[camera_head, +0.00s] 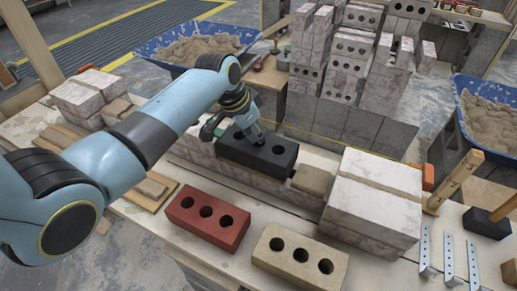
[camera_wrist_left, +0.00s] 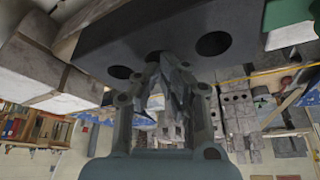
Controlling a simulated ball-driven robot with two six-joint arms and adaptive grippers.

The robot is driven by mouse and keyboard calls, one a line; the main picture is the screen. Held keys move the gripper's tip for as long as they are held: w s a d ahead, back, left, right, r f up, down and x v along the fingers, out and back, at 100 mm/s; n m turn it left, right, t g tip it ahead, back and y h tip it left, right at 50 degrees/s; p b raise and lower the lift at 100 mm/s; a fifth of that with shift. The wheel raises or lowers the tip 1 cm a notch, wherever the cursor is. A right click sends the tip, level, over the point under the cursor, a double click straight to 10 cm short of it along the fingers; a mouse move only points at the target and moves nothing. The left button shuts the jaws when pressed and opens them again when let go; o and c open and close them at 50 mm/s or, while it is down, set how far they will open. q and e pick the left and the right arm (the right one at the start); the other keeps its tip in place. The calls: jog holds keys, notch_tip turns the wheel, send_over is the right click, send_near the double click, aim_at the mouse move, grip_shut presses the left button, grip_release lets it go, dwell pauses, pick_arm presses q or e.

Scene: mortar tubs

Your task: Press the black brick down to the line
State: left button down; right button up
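The black brick (camera_head: 258,158) with round holes lies on the low wall of pale blocks in the middle of the head view. The yellow line (camera_head: 320,138) runs behind the brick and also shows in the wrist view (camera_wrist_left: 262,75). My right gripper is not in view.
A red brick (camera_head: 207,217) and a tan brick (camera_head: 299,258) lie in front. Blue mortar tubs (camera_head: 165,44) and (camera_head: 458,118) flank stacked blocks behind.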

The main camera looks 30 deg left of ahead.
aim_at(256, 145)
pick_arm(q)
jog(key=shift+s+f, duration=0.4)
jog(key=shift+f, duration=0.15)
dwell(0.6)
jog(key=shift+p, duration=0.45)
dwell(0.6)
jog(key=shift+s+f+p, duration=0.2)
jog(key=shift+f+p, duration=0.15)
jog(key=shift+f, duration=0.1)
dwell(1.6)
jog(key=r+p, duration=0.1)
jog(key=r, duration=0.1)
jog(key=r+p, duration=0.1)
jog(key=p, duration=0.1)
jog(key=r+p, duration=0.2)
jog(key=shift+w+r, duration=0.25)
jog(key=shift+r, duration=0.05)
dwell(1.2)
